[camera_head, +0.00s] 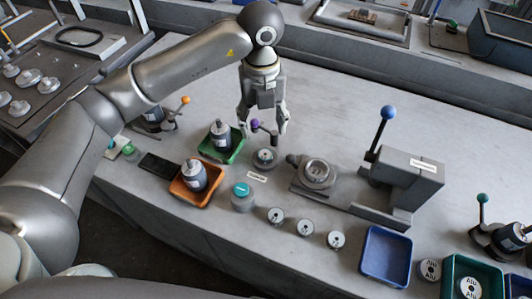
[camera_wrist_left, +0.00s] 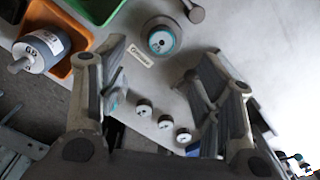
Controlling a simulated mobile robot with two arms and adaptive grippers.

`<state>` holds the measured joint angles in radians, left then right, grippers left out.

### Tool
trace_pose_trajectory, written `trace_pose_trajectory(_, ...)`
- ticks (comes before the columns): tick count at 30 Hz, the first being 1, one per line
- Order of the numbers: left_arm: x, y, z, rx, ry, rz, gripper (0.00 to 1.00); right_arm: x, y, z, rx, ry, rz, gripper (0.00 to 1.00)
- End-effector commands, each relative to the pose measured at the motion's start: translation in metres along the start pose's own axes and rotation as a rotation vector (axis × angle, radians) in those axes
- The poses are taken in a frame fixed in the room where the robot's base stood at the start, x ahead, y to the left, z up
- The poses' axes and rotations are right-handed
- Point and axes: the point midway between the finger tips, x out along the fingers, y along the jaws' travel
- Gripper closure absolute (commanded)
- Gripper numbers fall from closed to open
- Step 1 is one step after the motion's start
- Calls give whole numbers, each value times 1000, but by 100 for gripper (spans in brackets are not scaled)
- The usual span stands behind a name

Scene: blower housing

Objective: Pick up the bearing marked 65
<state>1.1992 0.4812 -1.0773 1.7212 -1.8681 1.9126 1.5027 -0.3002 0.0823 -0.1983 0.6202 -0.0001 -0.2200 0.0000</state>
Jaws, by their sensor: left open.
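Three small pale round bearings (camera_head: 305,228) with dark centres lie in a row on the bench, right of a teal-topped round part. They show small in the left wrist view (camera_wrist_left: 165,121). I cannot read a 65 on any of them. My left gripper (camera_head: 264,133) is open and empty. The bearings are nearer the front edge and to the right of the gripper. My right gripper is not in view.
Motors stand in an orange tray (camera_head: 207,199) and a green tray (camera_head: 234,153). The teal-topped part (camera_head: 241,190) is close to the row. A grey press (camera_head: 405,180) with a blue-knobbed lever and an empty blue tray (camera_head: 386,255) are at right. The bench behind the gripper is clear.

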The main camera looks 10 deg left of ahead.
Motion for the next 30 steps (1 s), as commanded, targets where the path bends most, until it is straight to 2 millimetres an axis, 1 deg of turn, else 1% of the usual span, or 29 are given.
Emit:
trace_pose_trajectory(7,38,1,-1,-3,3,8,40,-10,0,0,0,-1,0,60)
trace_pose_trajectory(9,45,1,-1,-2,2,7,40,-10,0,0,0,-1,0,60)
trace_pose_trajectory(14,56,0,-2,-1,3,6,40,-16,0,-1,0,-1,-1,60)
trace_pose_trajectory(19,79,-4,-8,-1,5,7,40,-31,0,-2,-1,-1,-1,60)
trace_pose_trajectory(22,94,-4,-7,-1,4,6,40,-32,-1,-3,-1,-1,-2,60)
trace_pose_trajectory(25,101,-4,-7,-1,2,4,40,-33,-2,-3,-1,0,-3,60)
trace_pose_trajectory(30,103,-4,-7,0,1,3,40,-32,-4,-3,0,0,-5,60)
